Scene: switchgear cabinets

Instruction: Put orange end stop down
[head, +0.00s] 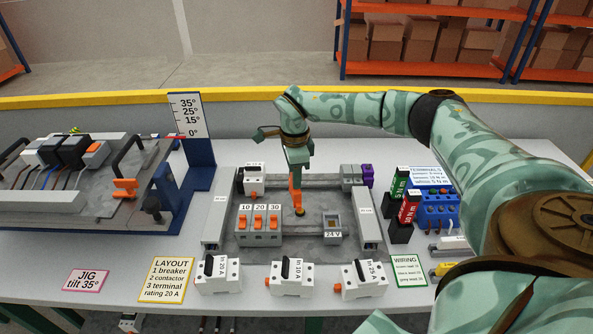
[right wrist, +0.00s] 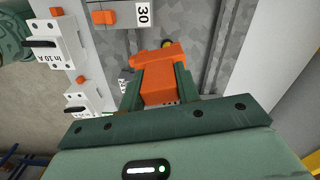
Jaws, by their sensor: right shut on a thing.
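My right gripper (head: 298,170) reaches down over the mounting panel (head: 285,253). It is shut on the orange end stop (head: 295,193), which hangs below the fingers just right of the breakers. My left gripper is not in view.
A row of breakers (head: 259,228) marked 10, 20 and 30 stands left of the end stop. A 24 V unit (head: 332,230) is to the right. Grey ducts (head: 218,222) flank the panel. Several loose breakers (head: 291,278) stand in front, and a tilting jig (head: 95,207) is at left.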

